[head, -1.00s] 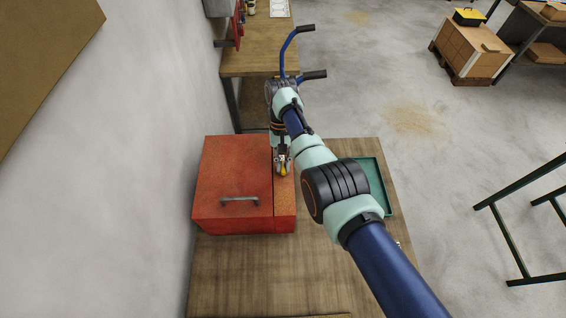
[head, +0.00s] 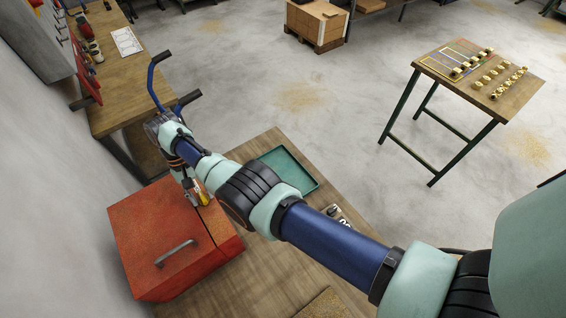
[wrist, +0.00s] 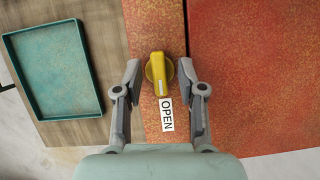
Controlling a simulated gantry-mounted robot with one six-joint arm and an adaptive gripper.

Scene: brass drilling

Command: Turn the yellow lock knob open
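The yellow lock knob (wrist: 158,74) sits on the narrow orange-red strip beside the lid of the red box (head: 160,235). In the wrist view the knob's white mark points down to a white label (wrist: 167,114) that reads OPEN. My gripper (wrist: 159,67) is open, with one finger on each side of the knob and a visible gap to both. In the head view my gripper (head: 195,196) is at the box's far right part, and the yellow knob (head: 204,192) shows only partly beside the fingers.
A teal tray (head: 309,184) lies on the wooden table (head: 262,272) to the right of the box. The box lid has a grey handle (head: 175,253). A side table (head: 520,102) with several brass parts stands at the right. A workbench (head: 108,35) is at the back left.

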